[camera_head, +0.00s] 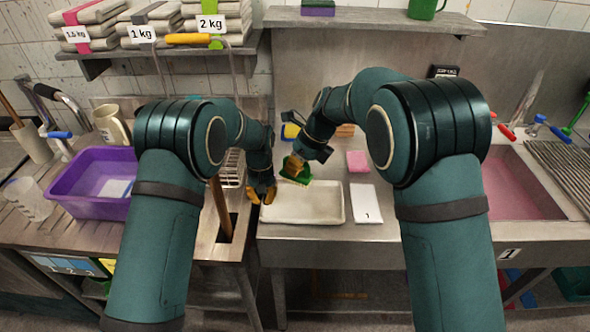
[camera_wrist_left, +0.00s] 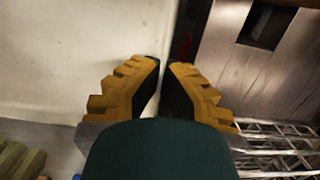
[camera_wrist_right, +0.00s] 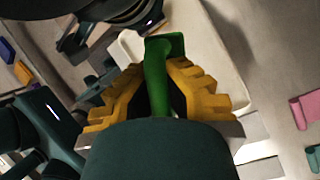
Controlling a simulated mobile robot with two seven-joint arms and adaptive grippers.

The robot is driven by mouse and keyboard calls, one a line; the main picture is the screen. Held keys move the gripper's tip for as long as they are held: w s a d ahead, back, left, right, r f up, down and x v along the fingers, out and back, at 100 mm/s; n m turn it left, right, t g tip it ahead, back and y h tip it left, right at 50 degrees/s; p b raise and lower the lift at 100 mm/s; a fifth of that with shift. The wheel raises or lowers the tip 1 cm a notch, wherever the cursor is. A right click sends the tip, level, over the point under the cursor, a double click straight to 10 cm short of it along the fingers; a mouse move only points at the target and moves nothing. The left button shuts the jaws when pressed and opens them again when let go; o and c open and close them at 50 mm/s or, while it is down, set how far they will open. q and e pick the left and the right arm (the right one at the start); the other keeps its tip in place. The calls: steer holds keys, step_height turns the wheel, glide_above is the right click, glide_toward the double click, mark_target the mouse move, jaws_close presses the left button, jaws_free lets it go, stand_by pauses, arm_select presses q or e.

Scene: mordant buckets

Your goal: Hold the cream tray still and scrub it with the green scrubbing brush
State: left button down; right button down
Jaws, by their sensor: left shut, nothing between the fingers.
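The cream tray (camera_head: 310,208) lies on the steel counter in the middle of the head view. Its pale surface also fills the upper left of the left wrist view (camera_wrist_left: 90,70). My left gripper (camera_head: 262,194) is at the tray's left edge, shut with nothing between its fingers; in the left wrist view its fingertips (camera_wrist_left: 163,62) come together by the tray's rim. My right gripper (camera_head: 296,165) is shut on the green scrubbing brush (camera_head: 294,178), above the tray's far left part. The brush handle shows between the fingers in the right wrist view (camera_wrist_right: 157,75). Whether the brush touches the tray is unclear.
A pink-filled sink (camera_head: 520,185) is further right. A purple tub (camera_head: 85,200) stands at left. A wooden handle (camera_head: 221,208) rises from a counter slot left of the tray.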

arm_select(q)
steer(key=c, duration=1.1)
jaws_free()
steer(key=shift+o, duration=0.2)
step_height(320, 180, up, 12)
steer(key=w, duration=0.1)
steer(key=shift+w, duration=0.25)
steer(key=shift+f, duration=0.1)
